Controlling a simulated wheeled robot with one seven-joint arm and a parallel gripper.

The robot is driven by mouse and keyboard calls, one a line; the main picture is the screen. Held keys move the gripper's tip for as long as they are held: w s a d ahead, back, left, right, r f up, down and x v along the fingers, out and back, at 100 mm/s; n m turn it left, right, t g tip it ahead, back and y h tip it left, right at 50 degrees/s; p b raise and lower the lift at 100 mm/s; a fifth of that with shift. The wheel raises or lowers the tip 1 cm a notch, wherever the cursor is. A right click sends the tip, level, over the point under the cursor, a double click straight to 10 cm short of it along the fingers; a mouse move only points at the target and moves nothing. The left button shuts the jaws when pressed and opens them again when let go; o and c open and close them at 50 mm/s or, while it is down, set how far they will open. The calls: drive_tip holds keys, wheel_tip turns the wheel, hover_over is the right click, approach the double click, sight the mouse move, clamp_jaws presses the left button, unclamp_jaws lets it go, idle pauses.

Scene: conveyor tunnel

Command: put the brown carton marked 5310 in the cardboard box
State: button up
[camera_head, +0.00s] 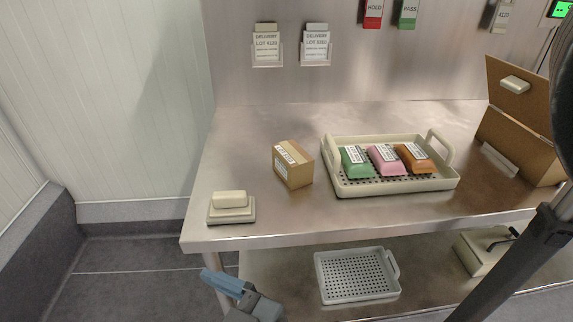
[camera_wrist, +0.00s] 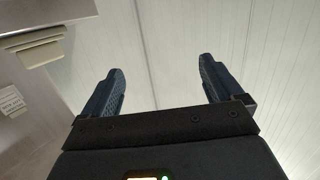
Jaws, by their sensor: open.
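A small brown carton (camera_head: 293,164) with a white label stands on the steel table, left of a cream tray; its number is too small to read. The open cardboard box (camera_head: 519,158) is at the table's right end, with a flap standing up and a pale block against it; its right side is cut off. My gripper (camera_head: 222,282) is below and in front of the table's left front edge, well apart from the carton. In the wrist view, its two blue fingers (camera_wrist: 160,80) are spread with nothing between them.
The cream tray (camera_head: 390,187) holds green, pink and orange packs. A pale block on a small stand (camera_head: 231,215) is at the front left corner. A perforated tray (camera_head: 318,275) sits on the lower shelf (camera_head: 293,290). Bare table surrounds the carton.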

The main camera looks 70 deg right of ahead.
drive_tip(key=w+d+r+n+t+y+p, duration=0.1)
drive_tip(key=w+d+r+n, duration=0.15)
drive_tip(key=w+r, duration=0.45)
drive_tip(key=w+d+r+n+t+y, duration=0.1)
drive_tip(key=w+d+r+n, duration=0.1)
drive_tip(key=w+r+n, duration=0.5)
drive_tip(key=w+d+r+n+y, duration=0.1)
drive_tip(key=w+d+r+n, duration=0.25)
drive_tip(key=w, duration=0.25)
drive_tip(key=n+g+h+p, duration=0.3)
drive_tip(key=n+g, duration=0.9)
drive_tip(key=n, duration=0.2)
hover_over(293, 153)
drive_tip(key=w+a, duration=0.6)
drive_tip(key=w, duration=0.2)
wheel_tip(293, 153, down, 10)
drive_tip(key=s+d+f+g, duration=0.1)
drive_tip(key=s, duration=0.2)
drive_tip(key=s+d+f+g, duration=0.1)
drive_tip(key=s+d, duration=0.1)
drive_tip(key=s, duration=0.1)
drive_tip(key=s+d+f+n+h, duration=0.1)
drive_tip(key=s, duration=0.2)
drive_tip(key=shift+d+g, duration=0.4)
drive_tip(key=shift+s+d+f, duration=0.1)
drive_tip(key=shift+f, duration=0.2)
drive_tip(key=p+x, duration=0.2)
drive_tip(key=x, duration=0.4)
drive_tip(key=shift+d+f, duration=0.15)
drive_tip(key=shift+f, duration=0.25)
